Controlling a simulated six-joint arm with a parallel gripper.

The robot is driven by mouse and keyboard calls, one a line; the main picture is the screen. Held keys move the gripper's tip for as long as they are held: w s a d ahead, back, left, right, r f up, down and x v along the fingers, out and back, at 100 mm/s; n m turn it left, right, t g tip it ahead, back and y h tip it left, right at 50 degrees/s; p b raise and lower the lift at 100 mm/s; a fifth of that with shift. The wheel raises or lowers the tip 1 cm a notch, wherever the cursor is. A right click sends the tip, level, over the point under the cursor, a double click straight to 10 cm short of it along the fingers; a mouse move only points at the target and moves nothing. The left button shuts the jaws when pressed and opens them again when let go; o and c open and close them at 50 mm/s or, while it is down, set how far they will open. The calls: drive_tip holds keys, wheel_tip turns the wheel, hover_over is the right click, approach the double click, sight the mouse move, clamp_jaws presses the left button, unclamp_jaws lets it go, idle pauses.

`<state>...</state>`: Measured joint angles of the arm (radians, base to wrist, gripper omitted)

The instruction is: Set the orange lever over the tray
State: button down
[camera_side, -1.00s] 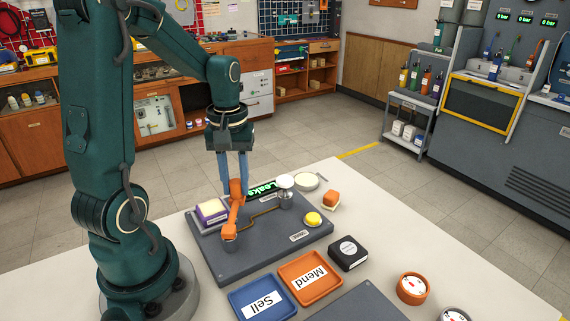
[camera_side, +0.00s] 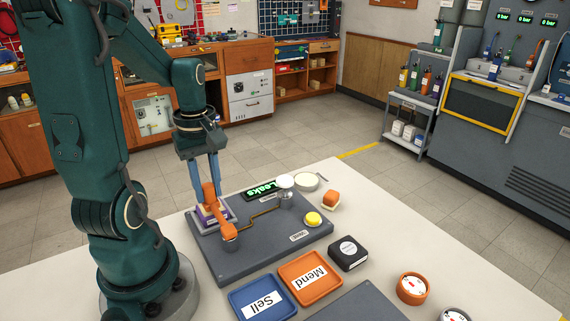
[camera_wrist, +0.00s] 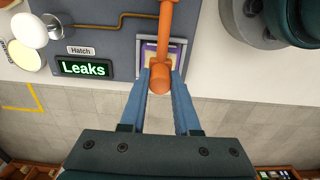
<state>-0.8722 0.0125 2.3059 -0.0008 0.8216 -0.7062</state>
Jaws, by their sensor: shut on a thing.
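The orange lever (camera_side: 217,209) rises from a grey pivot on the grey board and leans to the left. My gripper (camera_side: 209,198) is shut on its upper end. In the wrist view the lever (camera_wrist: 170,25) runs down to its rounded end between the blue fingers of my gripper (camera_wrist: 161,82).
A green "Leaks" display (camera_side: 262,189), a metal cylinder with a white dome (camera_side: 285,190) and a yellow button (camera_side: 313,219) are on the board. Blue "Sell" (camera_side: 235,297) and orange "Mend" (camera_side: 327,268) trays and a black box (camera_side: 347,254) stand in front and right.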

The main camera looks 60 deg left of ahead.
drive_tip(key=shift+s, duration=0.1)
idle(0.3)
drive_tip(key=c, duration=0.6)
unclamp_jaws()
drive_tip(key=shift+r, duration=0.1)
drive_tip(key=shift+r, duration=2.5)
drive_tip(key=d+r+m+t, duration=0.1)
drive_tip(key=d+m+t, duration=0.1)
drive_tip(key=d+m, duration=0.3)
drive_tip(key=d+r+m+t, duration=0.1)
drive_tip(key=d+m, duration=0.4)
drive_tip(key=m, duration=0.2)
drive_tip(key=w+d+r+m+t, duration=0.1)
drive_tip(key=d+m+t, duration=0.1)
drive_tip(key=d+m, duration=0.3)
drive_tip(key=shift+d+r+m+t, duration=0.1)
drive_tip(key=shift+d+m+t, duration=0.2)
drive_tip(key=shift+m, duration=0.3)
